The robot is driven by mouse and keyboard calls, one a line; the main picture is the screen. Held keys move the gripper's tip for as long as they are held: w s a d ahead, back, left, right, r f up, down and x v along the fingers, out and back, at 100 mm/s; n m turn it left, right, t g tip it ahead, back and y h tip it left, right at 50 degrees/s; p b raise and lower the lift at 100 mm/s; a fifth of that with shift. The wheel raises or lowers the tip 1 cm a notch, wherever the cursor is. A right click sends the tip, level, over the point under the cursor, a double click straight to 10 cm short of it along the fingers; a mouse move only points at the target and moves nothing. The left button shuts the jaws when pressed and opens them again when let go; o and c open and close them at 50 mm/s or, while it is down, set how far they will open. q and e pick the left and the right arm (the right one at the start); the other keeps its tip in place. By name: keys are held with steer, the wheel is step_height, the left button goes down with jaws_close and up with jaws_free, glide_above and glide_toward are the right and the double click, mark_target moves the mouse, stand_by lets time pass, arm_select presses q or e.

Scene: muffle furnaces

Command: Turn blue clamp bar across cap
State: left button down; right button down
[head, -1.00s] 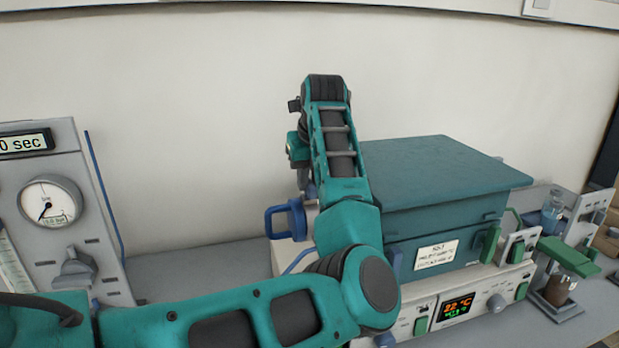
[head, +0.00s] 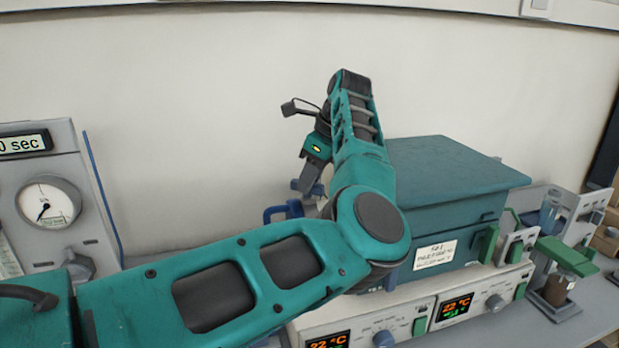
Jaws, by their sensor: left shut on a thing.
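My left gripper (head: 311,184) points down beside the left side of the teal furnace (head: 455,170). Its fingers are shut on a small blue-grey piece (head: 296,185), which looks like an end of the blue clamp bar. A blue U-shaped handle (head: 268,214) sticks out to the left just below the fingers. The cap is mostly hidden behind my left forearm, so I cannot tell the bar's angle across it. My right gripper is not in view.
Control panels with lit displays (head: 455,308) stand under the furnace. A stand with a green clamp (head: 566,256) is at the right. A grey panel with a round gauge (head: 48,202) is at the left.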

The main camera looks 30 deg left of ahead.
arm_select(q)
steer(key=n, duration=0.2)
steer(key=n+g, duration=0.1)
steer(key=n, duration=0.1)
steer(key=shift+w+a+r+n+g+h, duration=0.1)
steer(key=shift+w+n+g+h, duration=0.05)
steer(key=shift+n+g+h, duration=0.75)
steer(key=shift+n, duration=1.3)
steer(key=c, duration=1)
jaws_free()
steer(key=shift+c, duration=0.2)
